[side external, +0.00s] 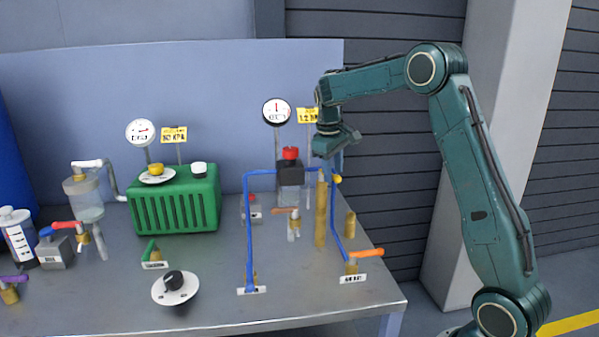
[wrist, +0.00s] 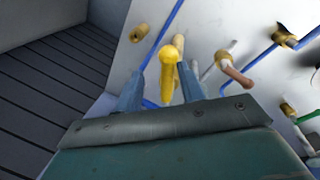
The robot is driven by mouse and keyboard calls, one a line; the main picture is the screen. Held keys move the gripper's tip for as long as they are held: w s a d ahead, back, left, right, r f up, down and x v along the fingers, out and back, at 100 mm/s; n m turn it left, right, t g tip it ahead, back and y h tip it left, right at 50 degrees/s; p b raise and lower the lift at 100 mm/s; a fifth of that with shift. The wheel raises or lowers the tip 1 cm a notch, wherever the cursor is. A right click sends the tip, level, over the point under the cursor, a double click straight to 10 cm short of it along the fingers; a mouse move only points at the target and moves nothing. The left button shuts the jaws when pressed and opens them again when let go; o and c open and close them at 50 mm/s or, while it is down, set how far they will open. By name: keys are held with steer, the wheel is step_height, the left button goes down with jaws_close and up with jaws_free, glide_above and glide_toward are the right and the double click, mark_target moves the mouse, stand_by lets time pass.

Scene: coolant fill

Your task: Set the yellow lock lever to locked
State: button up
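The yellow lever (wrist: 169,72) shows in the wrist view as a bar with a round end. It lies between the two fingers of my gripper (wrist: 160,84), with gaps visible on both sides. My gripper is open; I cannot tell how deep the lever sits between the fingers. In the side view, my gripper (side external: 338,160) points down above the right part of the bench. A small yellow round end (side external: 337,179) shows just below it, beside a brass post (side external: 321,212). The rest of the lever is hidden there.
A blue pipe frame (side external: 247,225) and an orange-handled valve (side external: 367,253) stand close by. A red-topped dark block (side external: 290,169) and a gauge (side external: 277,111) are behind. A green ribbed box (side external: 175,200) is left. The bench's front right (side external: 330,300) is clear.

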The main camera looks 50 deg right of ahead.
step_height(320, 180, up, 14)
steer(key=s+n+t, duration=0.1)
steer(key=n, duration=0.6)
steer(key=s+a+f+m+t, duration=0.1)
steer(key=s+a+m+t, duration=0.1)
steer(key=s+a, duration=0.7)
steer(key=s+a+f+m+t+y, duration=0.1)
steer(key=s+a+f+m, duration=0.1)
steer(key=s+a, duration=0.8)
steer(key=shift+s+a+f+m+t, duration=0.15)
steer(key=shift+s+a+m+t, duration=0.2)
steer(key=shift+a, duration=0.4)
stand_by(1.0)
steer(key=shift+w, duration=0.1)
